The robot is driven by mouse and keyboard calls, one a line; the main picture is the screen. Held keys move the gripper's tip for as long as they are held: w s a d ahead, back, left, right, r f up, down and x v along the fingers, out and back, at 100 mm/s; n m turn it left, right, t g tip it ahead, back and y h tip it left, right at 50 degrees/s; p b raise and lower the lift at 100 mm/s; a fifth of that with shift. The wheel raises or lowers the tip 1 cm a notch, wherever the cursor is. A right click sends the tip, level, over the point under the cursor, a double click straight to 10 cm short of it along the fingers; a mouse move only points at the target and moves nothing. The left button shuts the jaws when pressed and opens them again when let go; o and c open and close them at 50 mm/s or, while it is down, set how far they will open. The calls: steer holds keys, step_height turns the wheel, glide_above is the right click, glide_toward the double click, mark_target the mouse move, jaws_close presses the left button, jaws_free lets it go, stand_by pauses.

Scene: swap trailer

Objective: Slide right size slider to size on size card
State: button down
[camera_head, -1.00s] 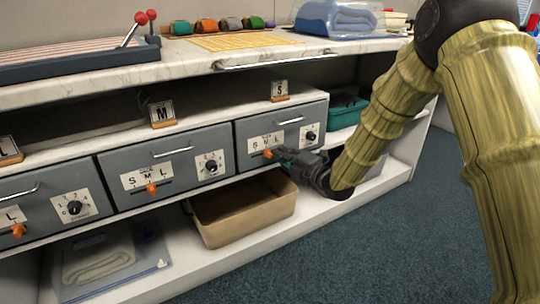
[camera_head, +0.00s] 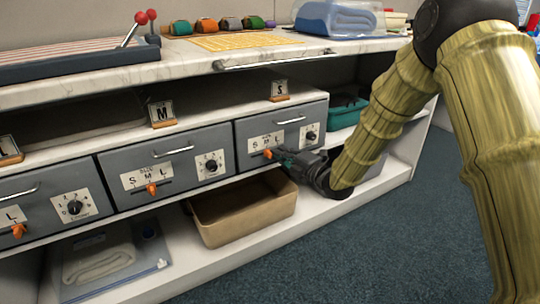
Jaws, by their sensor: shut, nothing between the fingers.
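The right drawer unit (camera_head: 243,131) is grey with a white S M L size plate. The size card (camera_head: 279,90) above this unit reads S. My gripper (camera_head: 277,154) is shut, with its tips at or close against the right side of the slider; whether they touch is too small to tell. The middle unit's orange slider (camera_head: 151,189) is near the M, under a card (camera_head: 161,113) reading M. The left slider (camera_head: 18,231) is at the left edge.
A tan bin (camera_head: 240,216) stands on the lower shelf below my gripper. A teal basket (camera_head: 346,112) is on the shelf to the right. The marble counter (camera_head: 190,58) with a towel rail overhangs above. Open blue carpet lies in front.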

steer(key=shift+s+a, duration=0.55)
steer(key=shift+a, duration=0.2)
steer(key=shift+s+a, duration=0.5)
steer(key=shift+a, duration=0.2)
stand_by(0.3)
steer(key=shift+w+d, duration=0.1)
steer(key=shift+d, duration=0.05)
steer(key=shift+w+d, duration=0.35)
steer(key=shift+d, duration=0.15)
steer(key=s+a+p+v, duration=0.1)
steer(key=v, duration=0.8)
steer(key=shift+s, duration=0.55)
steer(key=shift+d, duration=0.1)
